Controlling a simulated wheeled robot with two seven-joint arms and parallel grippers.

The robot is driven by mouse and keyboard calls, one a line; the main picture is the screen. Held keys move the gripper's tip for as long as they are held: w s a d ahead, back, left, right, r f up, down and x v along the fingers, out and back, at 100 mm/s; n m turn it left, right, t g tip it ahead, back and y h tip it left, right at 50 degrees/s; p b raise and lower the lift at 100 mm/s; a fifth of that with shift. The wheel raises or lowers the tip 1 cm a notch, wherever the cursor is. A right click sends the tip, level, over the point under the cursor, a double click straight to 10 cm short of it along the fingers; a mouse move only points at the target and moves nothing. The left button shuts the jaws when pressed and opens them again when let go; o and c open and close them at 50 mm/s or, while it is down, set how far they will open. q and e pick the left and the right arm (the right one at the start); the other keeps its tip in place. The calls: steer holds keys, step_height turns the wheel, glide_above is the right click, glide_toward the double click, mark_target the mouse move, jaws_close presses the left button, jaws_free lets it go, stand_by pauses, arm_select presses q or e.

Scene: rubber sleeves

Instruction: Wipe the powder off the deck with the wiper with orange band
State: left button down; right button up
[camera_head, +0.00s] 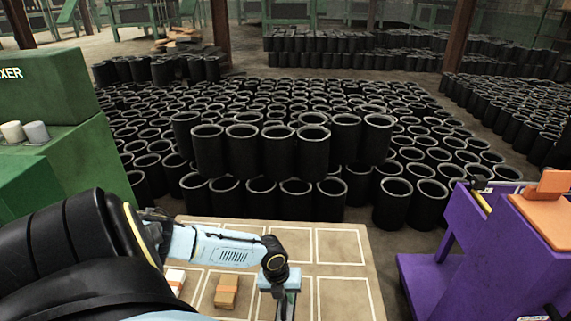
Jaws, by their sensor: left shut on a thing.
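My left gripper (284,302) hangs over the light brown board with white outlined cells, at the lower middle of the head view. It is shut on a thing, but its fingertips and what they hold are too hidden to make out. A tan block with an orange tint (227,291) lies in a cell to the left of the gripper, apart from it. A whitish block with a reddish lower part (175,280) lies farther left, partly behind my arm. I cannot tell which wiper has the orange band. No powder can be made out. My right gripper is not in view.
The board (346,286) has several bare cells. A purple machine (500,250) with an orange top piece (545,200) stands at right. A green machine (70,120) with pale cups (36,133) stands at left. Many black rubber sleeves (280,150) fill the floor behind.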

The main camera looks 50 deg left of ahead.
arm_select(q)
steer(key=shift+r, duration=0.25)
step_height(320, 180, up, 3)
steer(key=p, duration=0.2)
steer(key=shift+p, duration=0.3)
steer(key=shift+d, duration=0.1)
